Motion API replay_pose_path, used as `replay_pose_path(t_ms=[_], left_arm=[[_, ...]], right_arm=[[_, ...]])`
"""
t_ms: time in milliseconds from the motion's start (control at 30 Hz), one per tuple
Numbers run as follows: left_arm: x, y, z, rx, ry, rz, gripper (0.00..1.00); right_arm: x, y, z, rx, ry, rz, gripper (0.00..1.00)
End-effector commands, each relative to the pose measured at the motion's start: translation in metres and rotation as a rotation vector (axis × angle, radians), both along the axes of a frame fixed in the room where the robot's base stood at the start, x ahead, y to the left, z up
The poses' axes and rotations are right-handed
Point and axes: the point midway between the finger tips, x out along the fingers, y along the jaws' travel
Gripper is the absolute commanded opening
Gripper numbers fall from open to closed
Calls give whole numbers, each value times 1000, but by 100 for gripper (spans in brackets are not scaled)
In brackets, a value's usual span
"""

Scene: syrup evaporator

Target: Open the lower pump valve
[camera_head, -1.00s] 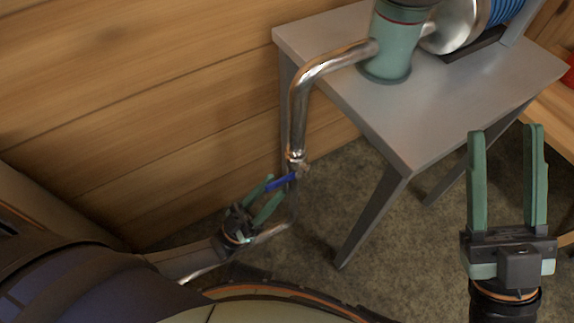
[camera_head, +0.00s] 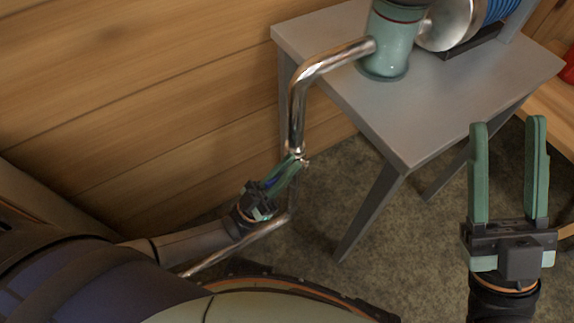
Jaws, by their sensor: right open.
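The lower pump valve sits on a shiny metal pipe (camera_head: 297,110) beside the table, with its joint (camera_head: 299,157) low on the pipe. Its blue handle (camera_head: 270,183) is mostly hidden between the green fingers of my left gripper (camera_head: 292,162). Those fingers lie close along both sides of the handle, with their tips by the joint. My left gripper looks shut on the handle. My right gripper (camera_head: 508,122) is open and empty, fingers up, in front of the table's right side.
A grey metal table (camera_head: 420,95) carries a green pump body (camera_head: 387,45) and a blue-ribbed motor (camera_head: 495,10). A table leg (camera_head: 368,215) stands right of the valve. A wooden wall (camera_head: 150,90) is behind the pipe. The lower pipe (camera_head: 240,245) runs under my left gripper.

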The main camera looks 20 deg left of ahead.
Motion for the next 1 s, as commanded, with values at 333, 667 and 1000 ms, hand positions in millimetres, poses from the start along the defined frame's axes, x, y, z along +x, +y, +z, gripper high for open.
replay_pose_path(t_ms=[333, 667, 1000], left_arm=[[0, 0, 0, 1, 1, 0, 0], [0, 0, 0, 1, 1, 0, 0], [0, 0, -1, 1, 1, 0, 0]], right_arm=[[0, 0, 0, 0, 0, 0, 50], [0, 0, 0, -1, 0, 1, 50], [0, 0, 0, -1, 0, 1, 50]])
